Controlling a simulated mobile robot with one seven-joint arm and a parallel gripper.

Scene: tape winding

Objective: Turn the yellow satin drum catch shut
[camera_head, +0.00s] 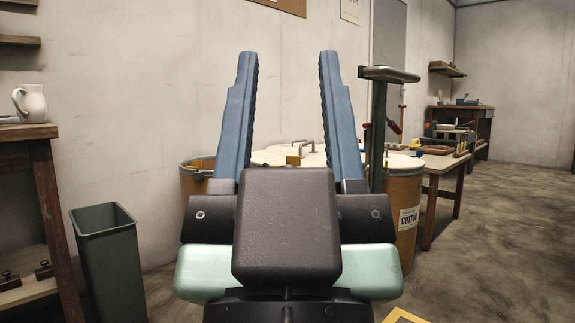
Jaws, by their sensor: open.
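My gripper (289,56) fills the middle of the view, its two long blue fingers spread wide and empty, pointing up and away. Behind it stand brown drums (406,232) with pale lids (270,157); one bears a "COTTON" label. A small yellow piece (293,160) shows between the fingers at lid height, beyond them. Another yellow piece (197,163) shows at the left drum's rim, left of the left finger. I cannot tell which is the satin catch, or how it is turned. My gripper hides much of the drum fronts.
A grey-green bin (108,262) stands at left by a wooden bench (30,132) with a white jug (31,103). A dark post with a flat top (389,75) rises right of the fingers. A low table (447,163) stands right; the floor at far right is clear.

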